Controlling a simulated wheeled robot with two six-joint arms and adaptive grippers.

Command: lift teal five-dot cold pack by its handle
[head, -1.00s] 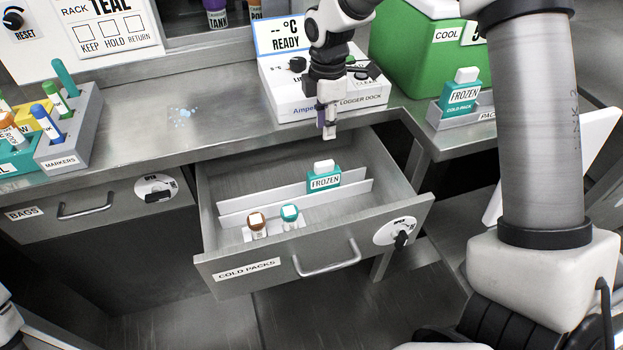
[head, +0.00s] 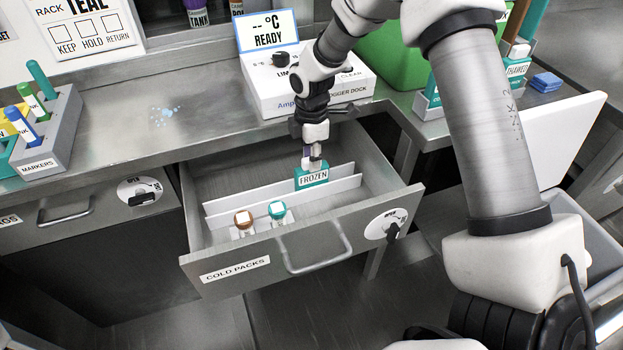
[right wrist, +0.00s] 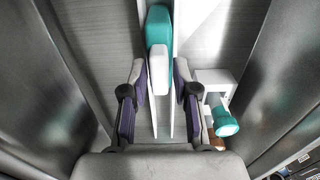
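The teal cold pack (head: 312,181), labelled FROZEN, stands upright between white dividers (head: 348,184) in the open COLD PACKS drawer (head: 292,258). Its dots cannot be made out. My right gripper (head: 312,162) points down into the drawer at the top of the pack. In the right wrist view, the pack's white handle (right wrist: 159,70) lies between the two fingers of my right gripper (right wrist: 158,105). The fingers are apart, with a gap visible beside the handle. The handle is mostly hidden by the gripper in the head view. My left gripper is out of view.
A brown-capped vial (head: 243,219) and a teal-capped vial (head: 277,211) stand in front of the dividers. The logger dock (head: 305,92) sits on the counter behind the drawer. A marker rack (head: 50,140) stands at left. The drawer's walls rise around the gripper.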

